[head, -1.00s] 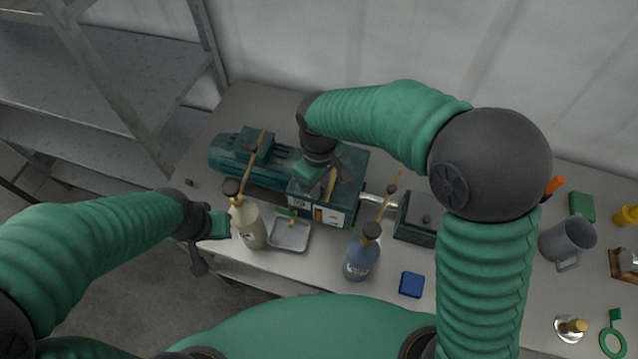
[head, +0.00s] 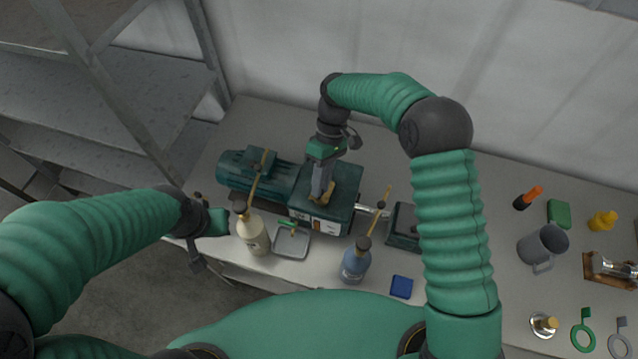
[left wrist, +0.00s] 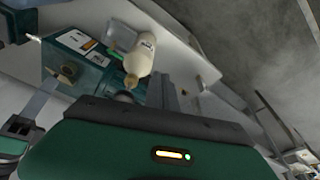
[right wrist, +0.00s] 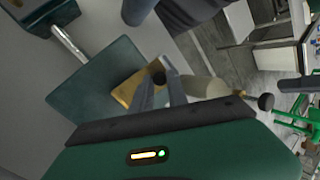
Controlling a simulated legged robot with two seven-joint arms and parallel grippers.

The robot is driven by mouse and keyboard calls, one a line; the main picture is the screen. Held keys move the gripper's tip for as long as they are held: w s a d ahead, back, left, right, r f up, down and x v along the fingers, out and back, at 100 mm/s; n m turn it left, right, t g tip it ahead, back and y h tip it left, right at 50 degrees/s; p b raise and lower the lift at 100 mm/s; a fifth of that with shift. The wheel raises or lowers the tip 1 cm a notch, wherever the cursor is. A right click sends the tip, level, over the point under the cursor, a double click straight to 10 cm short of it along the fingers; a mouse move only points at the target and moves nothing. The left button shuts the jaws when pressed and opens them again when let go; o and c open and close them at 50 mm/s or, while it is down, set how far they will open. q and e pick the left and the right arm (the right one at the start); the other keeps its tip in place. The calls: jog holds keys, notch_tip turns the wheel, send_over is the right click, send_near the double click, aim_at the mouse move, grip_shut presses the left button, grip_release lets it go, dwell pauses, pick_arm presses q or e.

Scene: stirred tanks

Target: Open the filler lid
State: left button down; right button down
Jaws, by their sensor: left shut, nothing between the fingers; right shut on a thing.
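The pump (head: 338,208) is a dark teal block with a motor at its left, on the bench. The filler lid (head: 324,192) is a small brass-coloured piece on its top. In the right wrist view the lid (right wrist: 128,90) shows as a brass plate by the fingertips. My right gripper (head: 320,193) points down and is shut on the lid. How far the lid is tilted I cannot tell. My left gripper (head: 230,219) is shut and empty beside the cream bottle (head: 254,235), left of the pump. In the left wrist view its fingers (left wrist: 164,92) are together.
A blue bottle (head: 355,262) and a grey tray (head: 291,245) stand in front of the pump. A blue block (head: 401,287) lies near the front edge. A grey mug (head: 541,245) and several small items are at right. Shelving (head: 160,110) stands at left.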

jog(key=shift+w+d+r+g+y, duration=0.2)
jog(key=shift+w+r+g+y, duration=0.1)
jog(key=shift+w+g, duration=0.2)
jog(key=c, duration=1.3)
grip_release()
jog(key=b+v, duration=0.2)
jog(key=v, duration=0.5)
jog(key=shift+w, duration=0.3)
jog(key=shift+r, duration=0.1)
